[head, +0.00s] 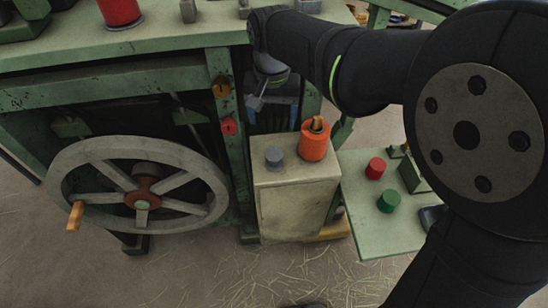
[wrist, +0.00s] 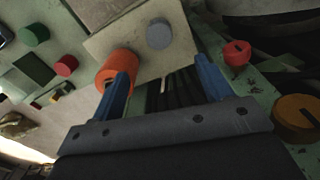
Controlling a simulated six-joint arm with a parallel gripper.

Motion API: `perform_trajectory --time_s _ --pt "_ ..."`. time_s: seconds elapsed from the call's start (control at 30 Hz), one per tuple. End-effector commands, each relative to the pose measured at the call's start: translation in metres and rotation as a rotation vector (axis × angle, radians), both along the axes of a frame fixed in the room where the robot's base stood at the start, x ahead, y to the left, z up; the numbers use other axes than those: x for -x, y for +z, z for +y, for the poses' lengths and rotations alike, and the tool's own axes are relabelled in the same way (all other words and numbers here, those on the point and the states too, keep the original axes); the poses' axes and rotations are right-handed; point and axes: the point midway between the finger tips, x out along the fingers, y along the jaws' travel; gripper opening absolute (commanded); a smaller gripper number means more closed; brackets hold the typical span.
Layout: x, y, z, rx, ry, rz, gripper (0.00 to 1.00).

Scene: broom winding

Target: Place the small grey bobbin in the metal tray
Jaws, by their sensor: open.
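The small grey bobbin (head: 274,158) stands upright on the top of a beige box (head: 290,205), left of an orange bobbin (head: 313,146). In the wrist view the grey bobbin (wrist: 159,34) lies ahead of my gripper (wrist: 163,62), between the lines of the two blue fingers. The fingers are open, apart and empty. The left finger overlaps the orange bobbin in that view; I cannot tell whether they touch. A dark item (head: 432,218), perhaps the metal tray, sits on the green shelf at the right, partly hidden by my arm.
The green shelf (head: 370,230) right of the box carries a red bobbin (head: 375,168), a green bobbin (head: 388,202) and a dark green block (head: 412,176). A large handwheel (head: 140,160) stands at left. Red (head: 229,127) and orange knobs (head: 220,88) stick out from the green post.

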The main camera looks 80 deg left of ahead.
Motion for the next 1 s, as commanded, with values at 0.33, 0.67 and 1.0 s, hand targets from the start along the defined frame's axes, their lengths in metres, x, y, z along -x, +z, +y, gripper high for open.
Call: perform_trajectory --time_s 0.33,0.67,1.0 --pt "-0.001 -0.074 -0.001 0.004 0.002 -0.001 0.72" --pt "-0.002 -0.101 0.001 0.003 0.001 0.000 0.72" --pt "-0.004 -0.140 0.003 0.001 0.002 0.000 0.72"
